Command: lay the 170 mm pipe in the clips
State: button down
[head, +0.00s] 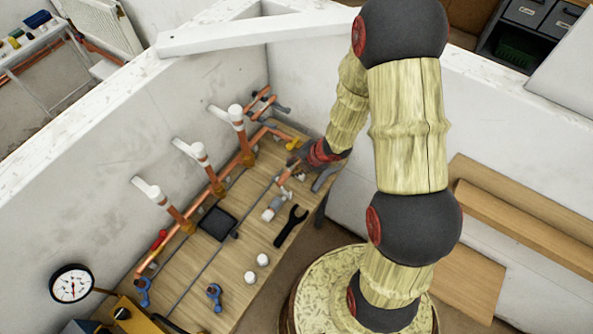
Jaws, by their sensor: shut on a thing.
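My gripper (297,164) is low over the far right part of the wooden bench, pointing down and left. It is shut on a short copper-coloured piece, the pipe (284,177), whose end shows below the jaws. The rest of the pipe and the fingertips are small and partly hidden, so I cannot tell its full length or whether it touches the bench. A copper pipe run (205,203) lies along the wall to the left, with copper risers topped by white fittings (198,151). I cannot make out the clips for certain at this size.
The wooden bench (185,285) carries a black pad (217,223), a black spanner (290,226), a white-and-grey valve (270,213), white caps (262,260) and blue clamp-like parts (214,293). White walls close the left and back. A gauge (72,284) stands front left.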

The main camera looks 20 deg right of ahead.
notch_tip(320, 180, down, 6)
jog(key=b, duration=0.6)
jog(key=shift+f, duration=0.2)
dwell(0.3)
jog(key=shift+f+b, duration=0.3)
dwell(1.0)
jog(key=shift+s+f+b, duration=0.1)
jog(key=shift+f+b, duration=0.25)
jog(key=shift+f, duration=0.2)
dwell(0.4)
jog(key=shift+f+b, duration=0.4)
jog(key=shift+b, duration=0.1)
jog(key=shift+f+b, duration=0.7)
jog(key=shift+f, duration=0.05)
jog(key=c, duration=1.7)
grip_release()
